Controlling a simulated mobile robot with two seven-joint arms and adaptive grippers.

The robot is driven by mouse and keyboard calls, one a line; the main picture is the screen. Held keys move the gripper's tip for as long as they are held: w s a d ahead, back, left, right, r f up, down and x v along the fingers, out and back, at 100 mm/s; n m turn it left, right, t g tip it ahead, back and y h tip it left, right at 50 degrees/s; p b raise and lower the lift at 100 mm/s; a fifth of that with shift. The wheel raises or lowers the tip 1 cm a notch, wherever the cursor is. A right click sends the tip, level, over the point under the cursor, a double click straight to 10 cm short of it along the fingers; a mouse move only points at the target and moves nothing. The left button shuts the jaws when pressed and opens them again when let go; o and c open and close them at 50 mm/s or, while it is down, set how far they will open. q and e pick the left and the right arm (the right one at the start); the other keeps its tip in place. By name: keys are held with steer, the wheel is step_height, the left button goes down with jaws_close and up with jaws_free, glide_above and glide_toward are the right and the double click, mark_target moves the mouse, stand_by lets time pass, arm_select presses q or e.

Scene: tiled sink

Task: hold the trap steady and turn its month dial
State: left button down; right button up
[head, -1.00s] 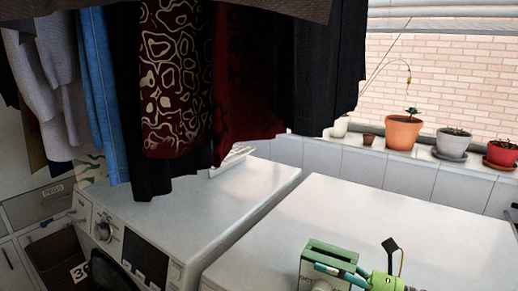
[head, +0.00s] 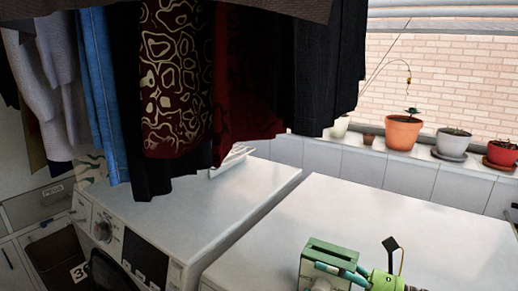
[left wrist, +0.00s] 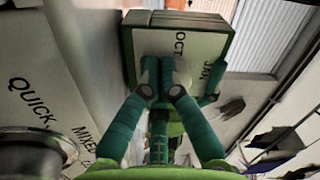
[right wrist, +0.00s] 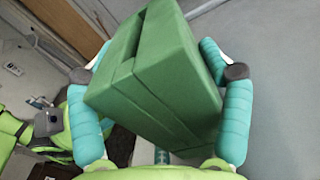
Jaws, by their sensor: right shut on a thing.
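The trap (head: 327,258) is a green box with a slotted top, at the bottom of the head view. In the right wrist view the trap (right wrist: 160,85) sits tilted between the teal fingers of my right gripper (right wrist: 160,68), which is shut on its sides. In the left wrist view the trap's pale face (left wrist: 200,45) shows the words OCT and JAN. My left gripper (left wrist: 159,62) has its fingertips close together at this face. A pale round month dial (left wrist: 182,76) shows partly behind them; I cannot tell whether they grip it. My left gripper is outside the head view.
The trap is by a white appliance top (head: 400,225), clear behind it. A washing machine (head: 215,200) stands to the left, with clothes (head: 180,80) hanging over it. Potted plants (head: 403,132) line the window sill. A black flag-like piece (head: 390,244) rises beside the trap.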

arm_select(q)
steer(key=shift+r, duration=0.9)
arm_select(e)
steer(key=shift+f, duration=0.35)
arm_select(q)
steer(key=shift+f, duration=0.1)
steer(key=shift+a+f, duration=0.1)
steer(key=shift+a, duration=0.15)
arm_select(e)
steer(key=shift+s, duration=0.1)
steer(key=shift+r, duration=0.15)
arm_select(q)
steer(key=v, duration=0.6)
steer(key=shift+w+a+f, duration=0.2)
steer(key=shift+f, duration=0.05)
arm_select(e)
steer(key=o, duration=1.2)
